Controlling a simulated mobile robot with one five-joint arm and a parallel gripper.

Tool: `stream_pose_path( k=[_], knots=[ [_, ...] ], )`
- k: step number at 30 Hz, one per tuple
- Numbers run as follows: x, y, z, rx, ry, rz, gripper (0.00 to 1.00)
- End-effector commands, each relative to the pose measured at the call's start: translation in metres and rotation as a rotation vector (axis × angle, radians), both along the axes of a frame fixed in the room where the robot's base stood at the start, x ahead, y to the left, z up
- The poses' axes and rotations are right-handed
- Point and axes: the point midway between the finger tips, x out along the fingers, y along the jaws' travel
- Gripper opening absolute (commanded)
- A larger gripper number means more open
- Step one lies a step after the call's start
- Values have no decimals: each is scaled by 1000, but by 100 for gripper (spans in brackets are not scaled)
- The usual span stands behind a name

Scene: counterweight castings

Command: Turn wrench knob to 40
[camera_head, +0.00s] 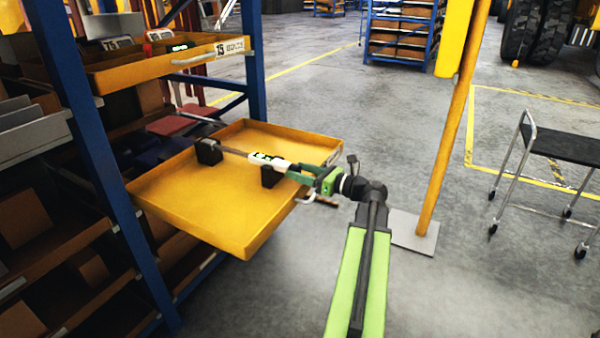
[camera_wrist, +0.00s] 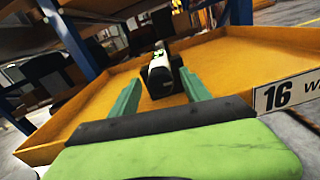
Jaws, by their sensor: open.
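A wrench (camera_head: 234,151) with a white section and a small lit display (camera_head: 265,159) lies across black supports (camera_head: 208,151) in a pulled-out yellow drawer (camera_head: 200,212). In the wrist view its white body and dark end knob (camera_wrist: 162,83) point towards me. My gripper (camera_head: 297,172) is over the drawer's right side, at the knob end of the wrench. In the wrist view the green fingers (camera_wrist: 159,78) are apart, one on each side of the knob, with gaps visible. The number on the display and the knob's setting are too small to read.
The drawer front carries a label reading 16 (camera_wrist: 277,97). Above it is another yellow drawer marked 15 (camera_head: 232,47), between blue rack posts (camera_head: 95,150). A yellow pole (camera_head: 446,150) and a black cart (camera_head: 566,148) stand to the right. The floor between is clear.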

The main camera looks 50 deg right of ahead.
Motion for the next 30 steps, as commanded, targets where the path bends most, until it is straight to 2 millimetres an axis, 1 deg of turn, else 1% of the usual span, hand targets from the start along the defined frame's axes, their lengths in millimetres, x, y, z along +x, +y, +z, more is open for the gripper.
stream_pose_path(
  k=[5, 6, 18, 19, 22, 27, 30],
  knots=[
    [0, 0, 0, 0, 0, -1, 55],
    [0, 0, 0, 0, 0, -1, 54],
    [-1, 0, 0, 0, 0, -1, 2],
    [-1, 0, 0, 0, 0, -1, 0],
    [-1, 0, 0, -8, -2, -1, 0],
    [-1, -1, 0, -114, -28, -1, 0],
    [-1, -1, 0, -131, -32, -1, 0]
  ],
)
